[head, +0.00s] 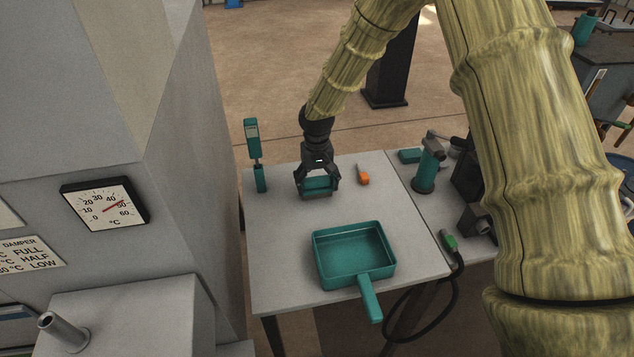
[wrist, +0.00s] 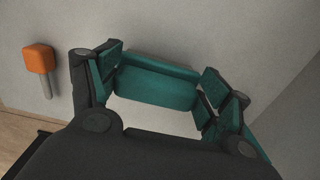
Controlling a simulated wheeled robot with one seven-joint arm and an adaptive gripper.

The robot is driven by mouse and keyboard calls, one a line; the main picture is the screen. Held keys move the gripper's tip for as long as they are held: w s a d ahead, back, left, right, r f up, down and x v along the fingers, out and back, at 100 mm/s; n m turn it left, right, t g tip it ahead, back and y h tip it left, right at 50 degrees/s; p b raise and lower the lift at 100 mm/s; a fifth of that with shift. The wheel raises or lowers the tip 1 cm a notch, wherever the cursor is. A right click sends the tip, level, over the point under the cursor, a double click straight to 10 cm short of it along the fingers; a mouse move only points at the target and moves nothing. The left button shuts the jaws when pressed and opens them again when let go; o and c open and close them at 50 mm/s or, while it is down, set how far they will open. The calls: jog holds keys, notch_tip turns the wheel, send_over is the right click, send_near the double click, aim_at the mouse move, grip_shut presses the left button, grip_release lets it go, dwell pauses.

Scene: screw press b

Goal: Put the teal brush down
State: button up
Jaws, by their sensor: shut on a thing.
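The teal brush (head: 317,186) is a short block over the far part of the grey table (head: 290,285). My gripper (head: 318,180) points down and is shut on it, one finger at each end. In the wrist view the brush (wrist: 158,85) shows as a teal bar between the fingertips (wrist: 160,88). The brush's underside is at or very near the tabletop; I cannot tell whether it touches.
A teal pan (head: 352,278) with a handle lies nearer on the table. A teal tool (head: 254,150) is at the left edge. An orange-handled tool (head: 363,178) lies right of my gripper. A teal cylinder (head: 428,165) stands on the right-hand bench. Bare tabletop surrounds the brush.

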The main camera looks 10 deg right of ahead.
aim_at(317, 182)
jog(key=o, duration=1.3)
jog(key=shift+f, duration=0.1)
notch_tip(317, 182, up, 12)
jog(key=b, duration=0.2)
jog(key=shift+b, duration=0.35)
jog(key=shift+a, duration=0.1)
